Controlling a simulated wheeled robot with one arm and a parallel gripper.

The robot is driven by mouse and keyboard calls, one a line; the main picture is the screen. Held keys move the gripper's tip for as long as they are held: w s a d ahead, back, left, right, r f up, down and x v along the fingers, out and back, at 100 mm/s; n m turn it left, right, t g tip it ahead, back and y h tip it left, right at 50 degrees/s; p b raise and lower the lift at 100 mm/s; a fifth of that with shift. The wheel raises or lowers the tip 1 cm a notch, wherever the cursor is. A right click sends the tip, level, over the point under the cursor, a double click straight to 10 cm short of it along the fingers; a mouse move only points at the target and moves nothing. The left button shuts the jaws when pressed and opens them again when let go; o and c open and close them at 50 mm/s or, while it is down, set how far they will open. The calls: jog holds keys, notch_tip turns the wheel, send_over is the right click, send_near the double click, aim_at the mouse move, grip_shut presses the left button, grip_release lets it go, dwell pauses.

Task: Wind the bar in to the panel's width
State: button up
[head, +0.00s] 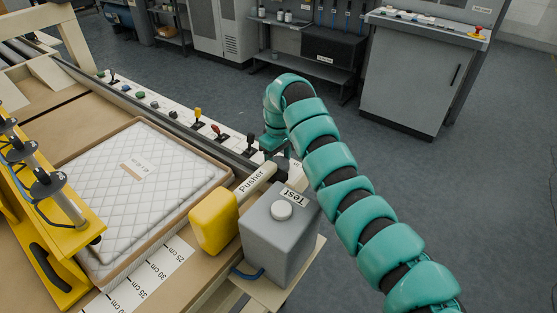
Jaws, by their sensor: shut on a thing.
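A white quilted panel (140,185) lies flat inside a brown raised border on the bench at left. A yellow bar (72,238) with several grey cylinders spans the near left side of the panel. A printed centimetre scale (150,276) runs along the panel's near edge, with marks from 25 cm up to about 40 cm. My gripper (277,156) is at the right end of the control rail, beyond the pusher. It is shut on a small control there. My teal wrist and the distance hide most of its fingers and what they hold.
A yellow block (214,221) on an arm labelled Pusher (254,179) stands right of the panel. Several levers and buttons line the white control rail (165,106). Open floor lies to the right.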

aim_at(279, 162)
dwell(0.4)
jog(key=o, duration=1)
notch_tip(279, 162, up, 17)
jog(key=shift+r+p, duration=0.15)
jog(key=shift+p, duration=0.35)
dwell(0.6)
